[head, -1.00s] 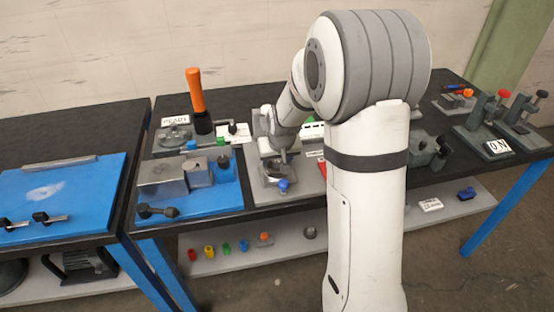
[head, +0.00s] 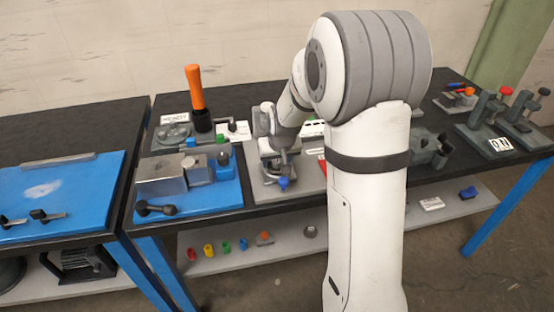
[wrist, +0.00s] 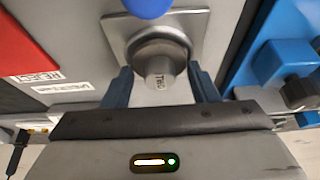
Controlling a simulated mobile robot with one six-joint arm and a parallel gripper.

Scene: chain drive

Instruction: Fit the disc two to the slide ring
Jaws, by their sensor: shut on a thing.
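My gripper (wrist: 162,92) is shut on disc two (wrist: 160,72), a grey round piece with a knob marked TWO, between its two dark blue fingers. Disc two sits in front of a square grey plate (wrist: 197,24), which appears to be the slide ring's mount. The ring itself is mostly hidden behind the disc, and I cannot tell whether the disc is seated in it. A blue knob (wrist: 150,6) shows at the plate's far edge; it also shows in the head view (head: 283,184). In the head view my gripper (head: 280,160) is low over the grey station, largely hiding the disc.
A blue board (head: 205,200) with grey blocks and a dark handle lies left of the station. A red panel (wrist: 22,45) with a REJECT label is on the other side. An orange-handled tool (head: 195,88) stands behind. Clamps (head: 490,110) stand far right.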

